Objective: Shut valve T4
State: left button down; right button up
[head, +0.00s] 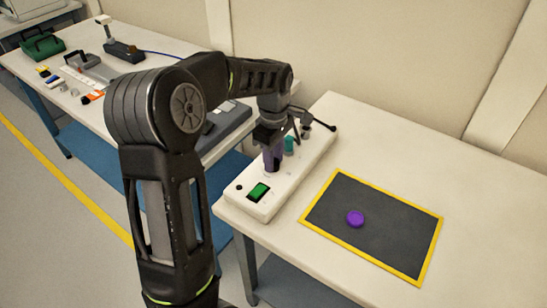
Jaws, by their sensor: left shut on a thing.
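A long white panel (257,205) lies on the right-hand table, with a row of upright fittings on it. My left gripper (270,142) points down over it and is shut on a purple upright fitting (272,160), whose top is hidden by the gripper. A teal fitting (289,145) and a dark one (305,131) stand behind it, partly covered by the gripper. A green switch (258,192) sits at the panel's near end. No label reading T4 is legible. My right gripper is not in view.
A dark mat with a yellow border (433,245) lies to the right, with a purple round cap (355,218) on it. The table (480,200) is clear around the mat. The left-hand table (30,65) holds a green toolbox (42,46) and several small items.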

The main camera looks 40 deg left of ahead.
pick_arm(q)
jog(key=c, duration=1.1)
grip_release()
jog(key=shift+o, duration=0.2)
jog(key=shift+r, duration=3.9)
